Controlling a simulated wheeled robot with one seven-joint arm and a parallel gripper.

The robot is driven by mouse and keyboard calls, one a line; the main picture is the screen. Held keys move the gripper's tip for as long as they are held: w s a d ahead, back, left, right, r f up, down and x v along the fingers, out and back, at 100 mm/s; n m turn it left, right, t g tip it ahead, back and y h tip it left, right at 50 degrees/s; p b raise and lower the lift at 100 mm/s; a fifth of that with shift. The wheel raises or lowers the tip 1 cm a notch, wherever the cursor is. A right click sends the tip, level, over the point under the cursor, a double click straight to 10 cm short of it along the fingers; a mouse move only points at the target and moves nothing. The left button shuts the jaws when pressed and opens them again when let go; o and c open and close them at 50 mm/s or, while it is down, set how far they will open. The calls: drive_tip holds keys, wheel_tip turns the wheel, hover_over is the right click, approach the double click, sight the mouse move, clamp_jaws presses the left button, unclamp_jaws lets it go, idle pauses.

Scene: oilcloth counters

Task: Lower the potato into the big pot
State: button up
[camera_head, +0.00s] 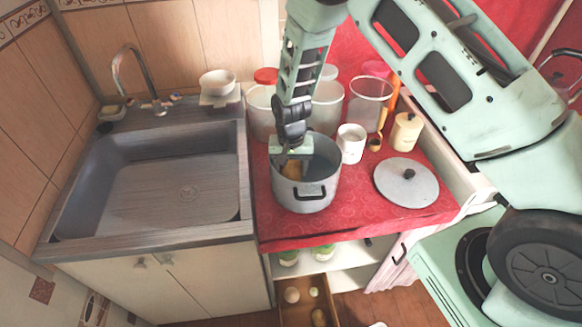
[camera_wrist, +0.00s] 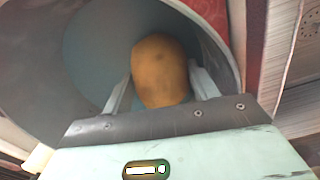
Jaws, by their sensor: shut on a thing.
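The big pot (camera_head: 308,200) is a grey metal pot with a dark handle on its front, standing on the red oilcloth counter. My gripper (camera_head: 292,164) points down into the pot's mouth. It is shut on the potato (camera_head: 292,171), which is tan and partly hidden by the fingers and the pot wall. In the wrist view the potato (camera_wrist: 160,72) sits between the two fingers of my gripper (camera_wrist: 162,86). The inside of the pot (camera_wrist: 85,40) surrounds it there. I cannot tell whether the potato touches the pot's bottom.
A flat lid (camera_head: 405,182) lies right of the pot. A white mug (camera_head: 351,145), a cream canister (camera_head: 405,132) and clear jars (camera_head: 328,108) stand close behind. The sink (camera_head: 165,185) is at left. An open drawer (camera_head: 296,314) sits below the counter.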

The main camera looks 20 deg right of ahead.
sight(292, 165)
drive_tip(key=shift+f+b, duration=0.35)
drive_tip(key=shift+f, duration=0.1)
idle(0.3)
drive_tip(key=o, duration=1.1)
wheel_tip(292, 165, up, 17)
drive_tip(key=b, duration=0.3)
drive_tip(key=s+a+r+n+y, duration=0.1)
drive_tip(key=s+a+r+n, duration=0.25)
drive_tip(key=s, duration=0.35)
drive_tip(key=s+a+r+n, duration=0.2)
drive_tip(key=s+a+r, duration=0.15)
drive_tip(key=s, duration=0.35)
drive_tip(key=s+n, duration=0.2)
drive_tip(key=s, duration=0.3)
drive_tip(key=s+n, duration=0.2)
drive_tip(key=s, duration=0.3)
drive_tip(key=s+n, duration=0.2)
drive_tip(key=s, duration=0.4)
drive_tip(key=shift+d+r+n, duration=0.25)
drive_tip(key=shift+d+r, duration=0.05)
drive_tip(key=shift+d, duration=0.05)
